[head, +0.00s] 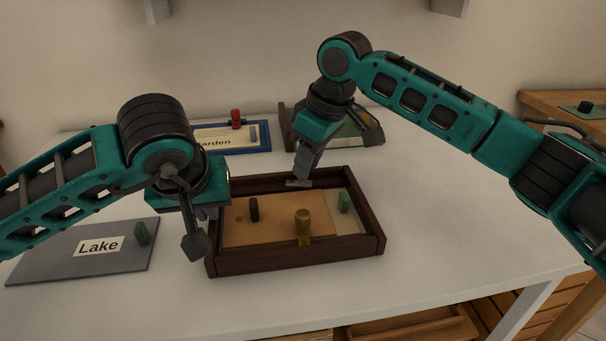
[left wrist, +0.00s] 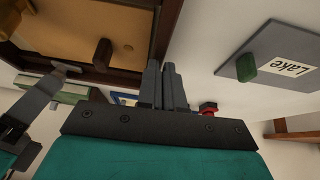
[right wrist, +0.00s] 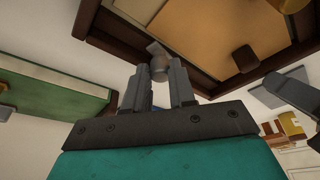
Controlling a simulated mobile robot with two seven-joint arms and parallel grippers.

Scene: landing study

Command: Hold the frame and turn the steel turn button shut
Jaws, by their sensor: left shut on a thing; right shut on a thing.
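The dark wooden frame (head: 300,264) lies on the white table around a tan panel (head: 275,226). My left gripper (head: 212,207) is shut on the frame's left rail, which also shows in the left wrist view (left wrist: 168,22); its fingertips are partly hidden in the head view. The steel turn button (head: 299,184) sits at the frame's far rail. My right gripper (head: 303,172) is shut on its knob, seen between the fingers in the right wrist view (right wrist: 159,70). The button's flat plate (right wrist: 154,48) shows beyond the knob; I cannot tell its exact angle.
A brown peg (head: 254,209), a yellow knob (head: 302,224) and a green peg (head: 344,202) stand inside the frame. A grey "Lake" board (head: 70,266) lies left. A blue-edged "Garden" board (head: 240,146) and a green board (head: 350,139) lie behind. The front table strip is clear.

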